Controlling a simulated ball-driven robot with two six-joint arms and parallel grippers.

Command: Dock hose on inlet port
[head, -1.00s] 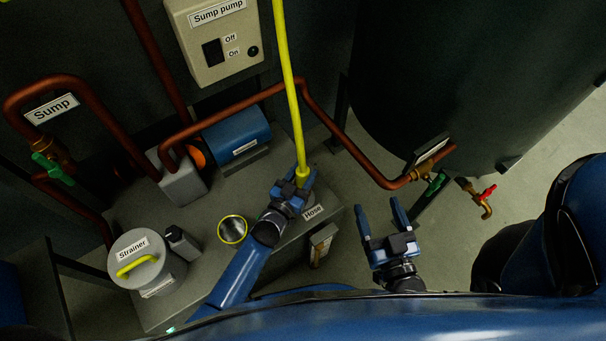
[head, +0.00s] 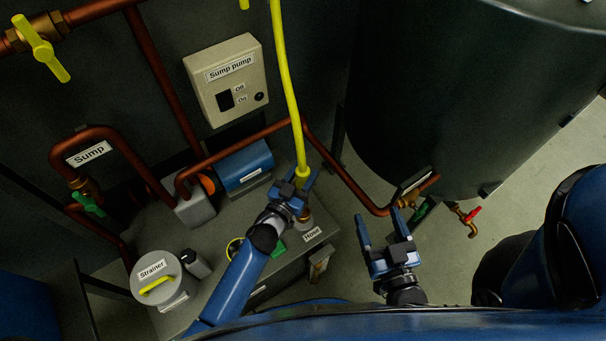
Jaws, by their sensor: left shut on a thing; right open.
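My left gripper (head: 298,182) is shut on the lower end of the yellow hose (head: 287,88), which hangs from above. A brass fitting (head: 303,217), perhaps the inlet port, shows just below the gripper, beside the "Hose" label (head: 313,235). A green part (head: 277,249) shows beside my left forearm. The gripper hides the hose's tip, and I cannot tell whether it touches the fitting. My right gripper (head: 382,224) is open and empty, to the right of the bench.
The strainer (head: 160,272) stands at the bench's left end. Behind are the blue pump motor (head: 243,164) and sump pump box (head: 226,80). A copper pipe (head: 345,170) runs behind the grippers to the dark tank (head: 445,100). A yellow valve handle (head: 40,47) is at upper left.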

